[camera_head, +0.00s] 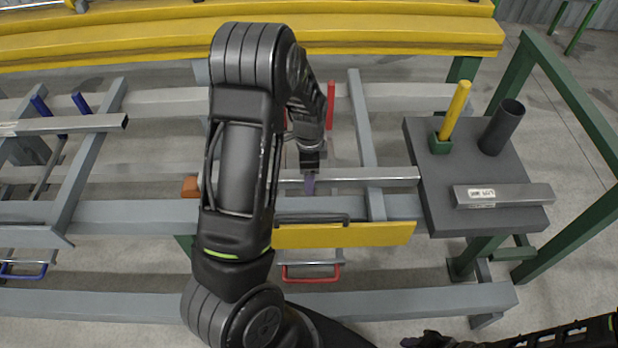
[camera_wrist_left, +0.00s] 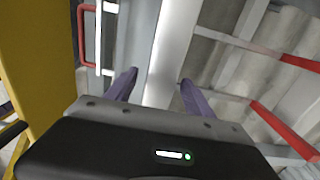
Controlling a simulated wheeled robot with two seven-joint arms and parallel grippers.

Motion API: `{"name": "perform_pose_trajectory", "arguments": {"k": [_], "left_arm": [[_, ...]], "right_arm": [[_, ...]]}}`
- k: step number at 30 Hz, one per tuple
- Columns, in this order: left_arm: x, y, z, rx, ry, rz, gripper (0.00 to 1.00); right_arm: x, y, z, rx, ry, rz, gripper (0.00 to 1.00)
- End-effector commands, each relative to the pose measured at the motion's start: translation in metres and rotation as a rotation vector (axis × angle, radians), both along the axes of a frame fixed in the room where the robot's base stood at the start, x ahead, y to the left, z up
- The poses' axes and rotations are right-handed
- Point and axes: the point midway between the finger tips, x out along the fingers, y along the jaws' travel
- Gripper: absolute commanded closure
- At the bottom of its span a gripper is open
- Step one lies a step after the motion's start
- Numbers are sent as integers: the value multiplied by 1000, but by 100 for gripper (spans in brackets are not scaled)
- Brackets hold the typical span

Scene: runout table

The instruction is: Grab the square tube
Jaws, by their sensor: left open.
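A long light-grey square tube (camera_head: 365,174) lies across the runout table in the middle of the head view. My left arm hides part of it. My left gripper (camera_head: 310,183) points down at this tube from above. In the left wrist view its two purple fingers (camera_wrist_left: 157,92) are spread apart, one on each side of the pale tube (camera_wrist_left: 174,40); I cannot tell whether they touch it. At the bottom right of the head view, the dark end of my right arm (camera_head: 428,340) shows only partly, and its finger state is unclear.
Another square tube (camera_head: 60,125) with a dark open end lies at the left. A grey plate (camera_head: 430,200) at the right bears a labelled bar (camera_head: 520,194), a dark upright pipe (camera_head: 502,127) and a yellow post (camera_head: 456,110). Red posts (camera_head: 331,105) and yellow beams (camera_head: 400,35) stand behind.

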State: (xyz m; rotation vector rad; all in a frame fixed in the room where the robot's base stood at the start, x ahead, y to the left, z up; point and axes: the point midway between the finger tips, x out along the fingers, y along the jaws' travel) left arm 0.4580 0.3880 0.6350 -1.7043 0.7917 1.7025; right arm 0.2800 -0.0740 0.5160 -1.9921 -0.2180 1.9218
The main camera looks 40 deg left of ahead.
Motion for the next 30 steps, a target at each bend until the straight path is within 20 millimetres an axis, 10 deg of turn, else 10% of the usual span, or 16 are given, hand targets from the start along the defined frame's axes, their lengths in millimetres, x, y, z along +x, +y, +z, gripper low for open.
{"name": "perform_pose_trajectory", "arguments": {"k": [12, 30], "left_arm": [[0, 0, 0, -1, 1, 0, 38], [0, 0, 0, 0, 1, 0, 87]], "right_arm": [[0, 0, 0, 0, 0, 0, 64], [0, 0, 0, 0, 0, 0, 64]]}}
